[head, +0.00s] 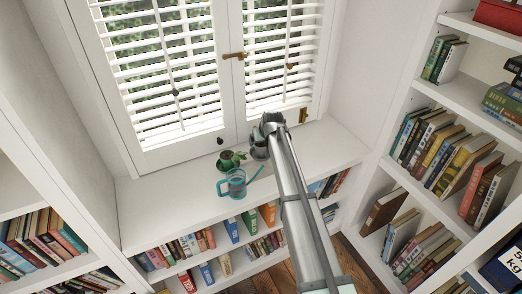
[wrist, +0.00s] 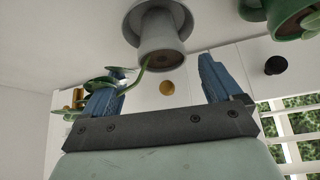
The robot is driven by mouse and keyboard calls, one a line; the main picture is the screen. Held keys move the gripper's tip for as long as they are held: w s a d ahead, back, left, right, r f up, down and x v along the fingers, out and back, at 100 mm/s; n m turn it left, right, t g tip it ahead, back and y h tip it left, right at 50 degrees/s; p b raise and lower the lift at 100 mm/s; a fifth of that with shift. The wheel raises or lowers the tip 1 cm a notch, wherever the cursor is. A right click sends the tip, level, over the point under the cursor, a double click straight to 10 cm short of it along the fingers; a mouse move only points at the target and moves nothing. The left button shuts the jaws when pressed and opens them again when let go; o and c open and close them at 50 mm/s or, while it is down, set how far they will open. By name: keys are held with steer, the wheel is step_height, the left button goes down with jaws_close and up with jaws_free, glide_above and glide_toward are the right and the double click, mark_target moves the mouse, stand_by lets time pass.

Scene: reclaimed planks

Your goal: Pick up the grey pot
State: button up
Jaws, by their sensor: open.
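The grey pot (wrist: 160,30) shows at the top middle of the wrist view, upside down in that picture. It lies beyond my gripper's fingertips and between them from side to side, with no visible contact. A green stem and leaves (wrist: 97,82) show by the left finger. In the head view the grey pot (head: 259,151) stands on the white window ledge, partly hidden by my arm. My gripper (wrist: 160,80) is open, with two blue fingers apart and nothing held. In the head view my gripper (head: 270,122) is by the pot; its fingers are hard to make out.
A green pot (head: 228,161) stands close to the left of the grey pot; it also shows in the wrist view (wrist: 290,18). Shuttered windows (head: 180,75) rise behind. The ledge's left part is clear.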

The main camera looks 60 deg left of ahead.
mark_target(261, 144)
steer(key=shift+x, duration=2.6)
steer(key=shift+s+d, duration=0.1)
steer(key=shift+c, duration=0.2)
steer(key=c, duration=1.4)
step_height(261, 144, up, 13)
step_height(261, 144, down, 10)
steer(key=m+t, duration=0.1)
steer(key=m, duration=0.1)
steer(key=shift+r+m+t, duration=0.1)
steer(key=shift+m+t, duration=0.2)
steer(key=shift+m, duration=0.1)
